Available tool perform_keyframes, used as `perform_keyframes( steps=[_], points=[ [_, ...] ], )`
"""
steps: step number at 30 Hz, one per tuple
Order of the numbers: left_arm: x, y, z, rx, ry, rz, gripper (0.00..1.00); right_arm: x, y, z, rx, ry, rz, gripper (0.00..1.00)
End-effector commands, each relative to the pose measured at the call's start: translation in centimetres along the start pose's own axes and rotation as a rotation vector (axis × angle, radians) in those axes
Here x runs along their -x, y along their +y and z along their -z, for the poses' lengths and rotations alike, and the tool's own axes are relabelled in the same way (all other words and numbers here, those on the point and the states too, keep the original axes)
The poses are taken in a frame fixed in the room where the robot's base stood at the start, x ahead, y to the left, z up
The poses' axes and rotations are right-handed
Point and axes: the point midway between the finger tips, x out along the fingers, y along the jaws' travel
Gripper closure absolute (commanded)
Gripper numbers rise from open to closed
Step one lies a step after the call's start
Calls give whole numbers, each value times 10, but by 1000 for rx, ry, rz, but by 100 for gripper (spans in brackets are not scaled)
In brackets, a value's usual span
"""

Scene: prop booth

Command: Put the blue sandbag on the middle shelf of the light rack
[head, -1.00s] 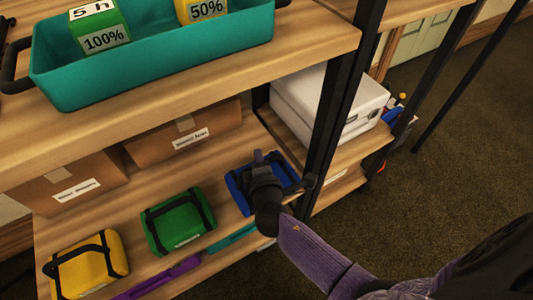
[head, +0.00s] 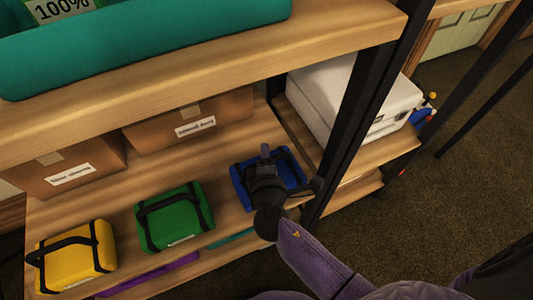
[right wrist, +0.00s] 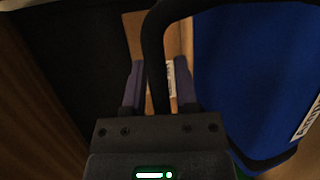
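The blue sandbag (head: 296,163) with black straps lies on a wooden shelf, at the right end of a row of sandbags. It also fills the right side of the right wrist view (right wrist: 250,75), with part of a white label at the edge. My right gripper (head: 265,157) is over this bag and hides part of it. In the right wrist view my right gripper (right wrist: 159,85) has its fingers apart, with a black strap (right wrist: 155,50) passing between them. Slim gaps show beside the strap. My left gripper is not in view. I cannot tell which rack is the light rack.
A green sandbag (head: 176,220) and a yellow sandbag (head: 75,258) lie left of the blue one. Cardboard boxes (head: 190,122) stand behind. A teal tray (head: 150,40) sits on the shelf above (head: 330,45). A black post (head: 362,125) stands close right; a white case (head: 345,98) is beyond it.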

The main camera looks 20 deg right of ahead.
Motion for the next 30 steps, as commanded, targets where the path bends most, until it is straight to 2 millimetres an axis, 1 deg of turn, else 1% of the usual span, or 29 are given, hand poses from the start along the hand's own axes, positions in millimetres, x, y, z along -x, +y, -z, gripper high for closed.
perform_keyframes(
  steps=[1, 2, 3, 11, 13, 14, 17, 24, 27, 30],
  points=[
    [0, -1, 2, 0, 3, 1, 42, 0, 0, 0, 0, 0, -1, 51],
    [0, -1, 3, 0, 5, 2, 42, 0, 0, 0, 0, 0, -1, 44],
    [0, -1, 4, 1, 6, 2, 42, 0, 0, 0, 0, 0, -1, 43],
    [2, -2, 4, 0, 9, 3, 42, 0, 2, 0, 0, 0, -2, 43],
    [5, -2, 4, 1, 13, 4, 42, 6, 4, 0, 1, 1, -1, 43],
    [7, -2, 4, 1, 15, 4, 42, 10, 4, 0, 2, 1, -1, 43],
    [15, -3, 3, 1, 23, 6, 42, 32, 7, -1, 0, 1, -1, 43],
    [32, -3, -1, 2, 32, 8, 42, 92, 6, -1, 0, 1, 0, 43],
    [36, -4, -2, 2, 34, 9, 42, 110, 5, 0, 1, 1, -1, 43],
    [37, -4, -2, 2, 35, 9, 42, 119, 4, 0, 0, 1, -1, 43]
  ],
)
